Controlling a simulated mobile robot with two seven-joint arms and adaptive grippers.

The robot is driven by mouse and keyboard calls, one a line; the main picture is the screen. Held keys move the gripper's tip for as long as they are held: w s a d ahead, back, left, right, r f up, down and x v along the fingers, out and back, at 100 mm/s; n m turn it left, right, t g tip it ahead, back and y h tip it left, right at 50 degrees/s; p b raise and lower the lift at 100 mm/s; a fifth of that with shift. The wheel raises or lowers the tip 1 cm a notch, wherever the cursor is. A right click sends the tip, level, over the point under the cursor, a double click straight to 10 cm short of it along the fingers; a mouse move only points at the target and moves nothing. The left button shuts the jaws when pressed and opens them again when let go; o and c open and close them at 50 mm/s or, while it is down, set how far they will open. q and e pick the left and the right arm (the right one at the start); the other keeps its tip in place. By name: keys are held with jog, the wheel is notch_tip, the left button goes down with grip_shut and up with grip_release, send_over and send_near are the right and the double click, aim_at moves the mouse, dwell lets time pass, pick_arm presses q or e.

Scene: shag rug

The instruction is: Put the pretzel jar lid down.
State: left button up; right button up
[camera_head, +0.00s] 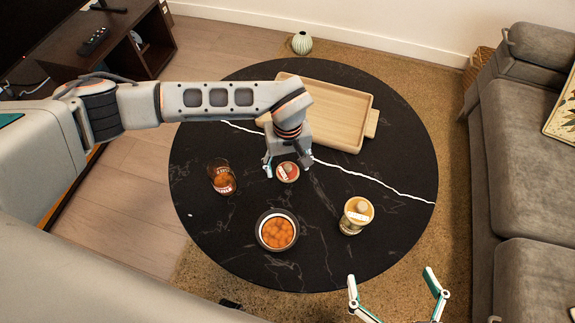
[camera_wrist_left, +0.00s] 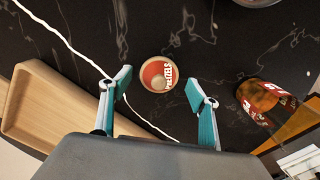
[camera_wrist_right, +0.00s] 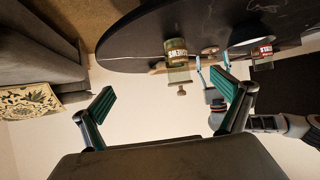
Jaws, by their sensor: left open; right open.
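The round lid (camera_head: 287,171), with a wooden top and red-and-white label, appears to lie flat on the black marble table, knob up. It also shows in the left wrist view (camera_wrist_left: 158,74). My left gripper (camera_head: 284,168) is open above it, one finger to each side; the wrist view shows gaps between the fingers and the lid. An open amber jar with a red label (camera_head: 222,178) stands left of the lid and shows at the right of the left wrist view (camera_wrist_left: 265,100). My right gripper (camera_head: 394,285) is open and empty, off the table's front right edge.
A bowl of orange pieces (camera_head: 260,232) stands in front of the lid. A second, lidded jar (camera_head: 355,216) stands to the right. A wooden tray (camera_head: 345,98) lies behind my left gripper. The table is clear at right. A grey sofa (camera_head: 530,150) stands beyond.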

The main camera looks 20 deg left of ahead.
aim_at(288, 165)
pick_arm(q)
jog(key=r, duration=0.1)
jog(key=r+p, duration=0.1)
jog(key=r, duration=0.3)
jog(key=shift+w, duration=0.35)
notch_tip(288, 165, up, 6)
jog(key=p, duration=0.2)
jog(key=shift+s+r, duration=0.15)
jog(key=shift+s, duration=0.15)
pick_arm(e)
jog(key=shift+n+g+h, duration=0.4)
jog(key=shift+g+h, duration=0.1)
jog(key=shift+h, duration=0.1)
jog(key=d, duration=0.1)
jog(key=s+d+f, duration=0.2)
jog(key=shift+d+f, duration=0.25)
jog(key=shift+d, duration=0.15)
jog(key=shift+w+r, duration=0.25)
jog(key=shift+w, duration=0.05)
